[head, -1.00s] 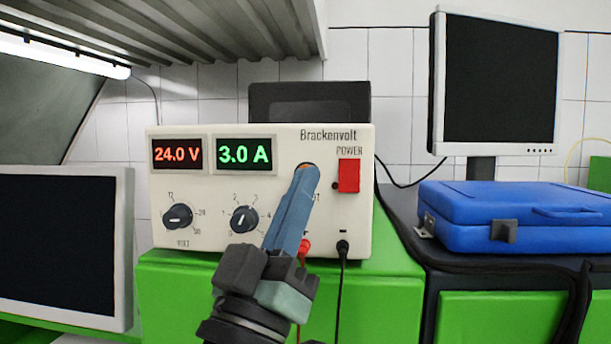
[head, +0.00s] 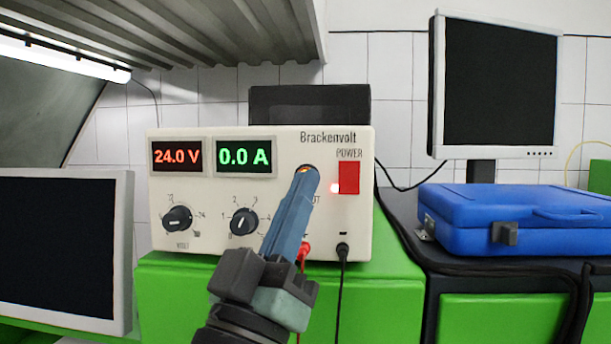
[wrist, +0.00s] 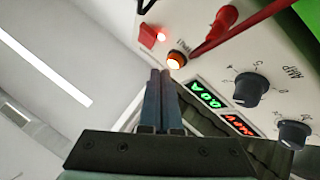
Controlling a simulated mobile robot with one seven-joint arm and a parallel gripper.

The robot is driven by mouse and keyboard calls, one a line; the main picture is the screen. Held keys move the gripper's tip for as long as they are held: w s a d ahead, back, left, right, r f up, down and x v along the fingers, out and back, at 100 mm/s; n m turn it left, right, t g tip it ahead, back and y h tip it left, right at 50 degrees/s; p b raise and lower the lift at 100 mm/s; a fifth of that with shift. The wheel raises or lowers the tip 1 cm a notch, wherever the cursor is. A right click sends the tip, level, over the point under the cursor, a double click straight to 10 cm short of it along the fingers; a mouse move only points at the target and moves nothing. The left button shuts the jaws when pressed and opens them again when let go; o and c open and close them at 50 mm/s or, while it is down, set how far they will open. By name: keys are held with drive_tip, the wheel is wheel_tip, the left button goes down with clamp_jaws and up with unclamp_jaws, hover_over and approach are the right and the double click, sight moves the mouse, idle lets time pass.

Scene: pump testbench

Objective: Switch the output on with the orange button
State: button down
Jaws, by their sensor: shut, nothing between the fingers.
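The cream Brackenvolt power supply (head: 285,145) stands on a green bench. The orange button (wrist: 176,60) glows in the wrist view. In the head view only a sliver of the button (head: 307,168) shows above my fingertips. My gripper (head: 308,176) is shut and empty, its blue-grey fingers pointing up at the button. In the wrist view the fingertips (wrist: 160,74) end just beside the button; I cannot tell whether they touch it. The displays read 24.0 V (head: 177,156) and 0.0 A (head: 245,157). A small red lamp (head: 335,188) is lit beside the red POWER switch (head: 349,178).
The volt knob (head: 177,219) and amp knob (head: 243,221) sit left of my fingers. A red plug (head: 304,250) and a black plug (head: 342,249) with hanging cables are low on the panel. A blue case (head: 515,217) and a monitor (head: 497,85) stand to the right.

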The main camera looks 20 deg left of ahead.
drive_tip(key=shift+s, duration=0.15)
drive_tip(key=s+d, duration=0.1)
drive_tip(key=s, duration=0.4)
drive_tip(key=shift+s+d, duration=0.4)
idle(0.4)
drive_tip(key=s+d+r+m+y+b, duration=0.1)
drive_tip(key=s+d+r+m, duration=0.1)
drive_tip(key=d, duration=1.1)
wheel_tip(320, 180, up, 3)
drive_tip(key=shift+s+d+f+m+t, duration=0.15)
drive_tip(key=shift+d+m+t, duration=0.2)
drive_tip(key=shift+m, duration=0.45)
drive_tip(key=shift+a, duration=0.1)
